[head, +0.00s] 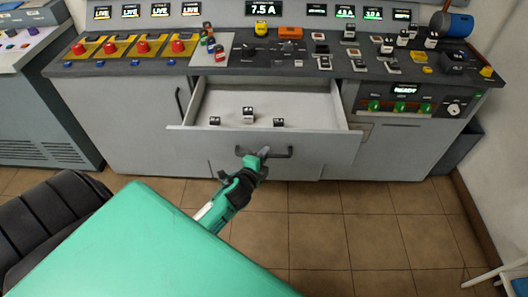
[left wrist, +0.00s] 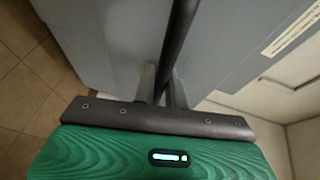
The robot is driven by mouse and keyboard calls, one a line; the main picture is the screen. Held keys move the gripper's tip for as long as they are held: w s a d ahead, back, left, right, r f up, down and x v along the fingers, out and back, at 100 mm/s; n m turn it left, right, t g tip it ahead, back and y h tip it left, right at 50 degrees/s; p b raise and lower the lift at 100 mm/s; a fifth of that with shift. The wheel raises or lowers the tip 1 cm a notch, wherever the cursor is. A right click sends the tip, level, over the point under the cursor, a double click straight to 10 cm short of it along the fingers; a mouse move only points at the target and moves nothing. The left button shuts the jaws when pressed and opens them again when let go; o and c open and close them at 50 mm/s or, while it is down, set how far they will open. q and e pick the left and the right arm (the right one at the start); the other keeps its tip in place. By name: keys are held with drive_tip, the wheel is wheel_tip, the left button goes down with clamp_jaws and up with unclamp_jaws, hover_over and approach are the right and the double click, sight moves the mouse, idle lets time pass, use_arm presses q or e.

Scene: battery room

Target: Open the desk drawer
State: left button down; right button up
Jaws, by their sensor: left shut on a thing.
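The desk drawer (head: 320,144) is pulled out from the grey desk (head: 130,110), and its inside shows from above. Several small black-and-white items lie in it. The dark bar handle (head: 282,155) is on the drawer's front. My left gripper (head: 264,152) is shut on the handle near its middle. In the left wrist view the handle (left wrist: 178,45) runs between the two fingers of the gripper (left wrist: 162,88), in front of the grey drawer front. My right gripper is not in view.
The desk top holds batteries, yellow stations with red knobs (head: 145,47), and an orange item (head: 290,33). A grey cabinet (head: 40,100) is at the left.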

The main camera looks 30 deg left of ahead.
use_arm(q)
drive_tip(key=c, duration=1.7)
unclamp_jaws()
drive_tip(key=shift+c, duration=0.2)
